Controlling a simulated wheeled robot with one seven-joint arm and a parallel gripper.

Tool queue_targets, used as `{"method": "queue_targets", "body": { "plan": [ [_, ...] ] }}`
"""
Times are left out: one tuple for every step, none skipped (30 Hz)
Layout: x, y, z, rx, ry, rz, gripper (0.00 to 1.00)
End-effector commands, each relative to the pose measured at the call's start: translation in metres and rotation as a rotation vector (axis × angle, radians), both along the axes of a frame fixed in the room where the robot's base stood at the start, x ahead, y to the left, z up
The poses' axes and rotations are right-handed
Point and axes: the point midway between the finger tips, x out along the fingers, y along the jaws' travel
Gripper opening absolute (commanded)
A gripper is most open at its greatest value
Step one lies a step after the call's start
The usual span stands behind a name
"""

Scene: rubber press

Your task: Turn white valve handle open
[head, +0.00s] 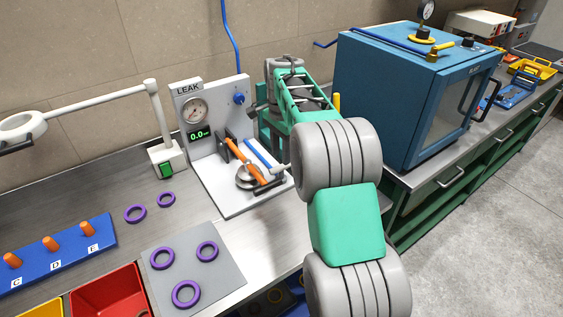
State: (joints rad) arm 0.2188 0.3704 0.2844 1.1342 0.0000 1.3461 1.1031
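A grey-white leak-test stand (230,204) labelled LEAK stands on the bench at the centre. It carries a round gauge (195,111), a green display reading about 0.0 and a blue knob (239,98). A blue bar (257,153) and an orange bar (249,165) slant over its base. A small whitish piece (280,169) sits by the blue bar's end, partly behind my arm; I cannot tell if it is the valve handle. My arm covers the stand's right side. I cannot make out my gripper, and its opening is hidden.
Purple rings lie on a grey mat (218,272) and on the bench at left. A blue peg board (62,262), a red bin (105,292) and a white lamp (165,154) stand around. A blue oven (385,95) stands at right behind my arm.

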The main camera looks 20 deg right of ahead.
Motion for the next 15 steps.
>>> {"method": "queue_targets", "body": {
  "plan": [
    [0.006,-0.005,-0.001,0.002,0.007,-0.035,0.38],
    [0.007,-0.006,-0.003,0.002,0.01,-0.05,0.38],
    [0.008,-0.007,-0.006,0.003,0.011,-0.059,0.38],
    [0.009,-0.007,-0.009,0.002,0.012,-0.063,0.38],
    [0.009,-0.006,-0.012,0.002,0.012,-0.064,0.38],
    [0.008,-0.006,-0.019,0.003,0.013,-0.063,0.38],
    [0.008,-0.006,-0.024,0.003,0.013,-0.062,0.38],
    [0.008,-0.005,-0.029,0.002,0.013,-0.061,0.38],
    [0.008,-0.005,-0.037,0.002,0.012,-0.06,0.38],
    [0.008,-0.005,-0.043,0.003,0.013,-0.06,0.38],
    [0.008,-0.005,-0.049,0.002,0.012,-0.059,0.38],
    [0.008,-0.005,-0.056,0.002,0.012,-0.059,0.38],
    [0.008,-0.005,-0.061,0.003,0.011,-0.059,0.38],
    [0.008,-0.005,-0.066,0.003,0.011,-0.058,0.38],
    [0.009,-0.005,-0.071,0.002,0.01,-0.058,0.38]
  ]
}}
